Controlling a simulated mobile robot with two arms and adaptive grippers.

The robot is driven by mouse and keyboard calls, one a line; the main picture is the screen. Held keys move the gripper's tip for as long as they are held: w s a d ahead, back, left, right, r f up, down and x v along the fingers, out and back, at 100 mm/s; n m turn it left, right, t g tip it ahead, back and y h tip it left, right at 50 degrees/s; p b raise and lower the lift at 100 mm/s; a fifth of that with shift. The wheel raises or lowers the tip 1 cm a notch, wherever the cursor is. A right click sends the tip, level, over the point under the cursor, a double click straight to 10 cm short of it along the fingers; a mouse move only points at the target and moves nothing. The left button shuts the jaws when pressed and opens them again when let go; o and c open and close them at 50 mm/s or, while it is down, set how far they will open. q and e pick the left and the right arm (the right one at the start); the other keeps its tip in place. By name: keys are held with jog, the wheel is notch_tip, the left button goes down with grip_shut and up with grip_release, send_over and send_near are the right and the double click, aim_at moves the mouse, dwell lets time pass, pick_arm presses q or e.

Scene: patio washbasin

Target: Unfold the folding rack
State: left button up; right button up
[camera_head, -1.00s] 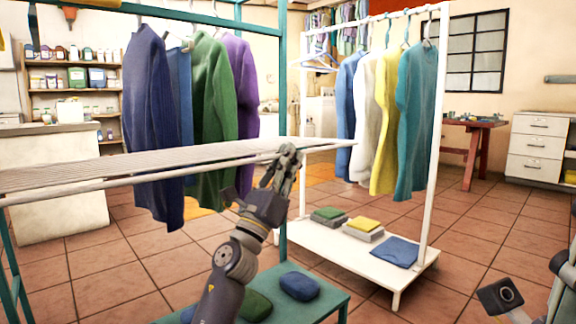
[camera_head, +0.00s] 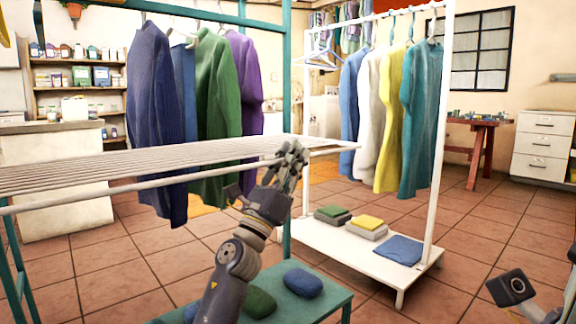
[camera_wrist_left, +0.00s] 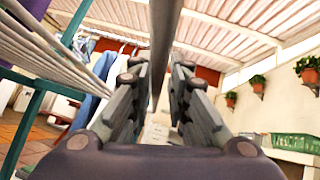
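The folding rack (camera_head: 130,168) is a panel of thin pale slats at the left of the head view, level with the hanging clothes. Gaps show between its slats. My left gripper (camera_head: 288,160) is at the rack's front bar, toward its right end. In the left wrist view the bar (camera_wrist_left: 164,40) runs between the two fingers (camera_wrist_left: 160,85), which sit close on either side of it, so the gripper appears shut on it. The far left end of the rack is cut off by the picture edge. My right gripper's fingers are not in view.
A teal frame (camera_head: 287,120) holds hanging sweaters (camera_head: 155,125) behind the rack, with folded clothes (camera_head: 303,282) on its low shelf. A white clothes stand (camera_head: 436,130) is to the right. The tiled floor (camera_head: 480,225) is clear at right.

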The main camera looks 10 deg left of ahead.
pick_arm(q)
jog(key=v, duration=1.2)
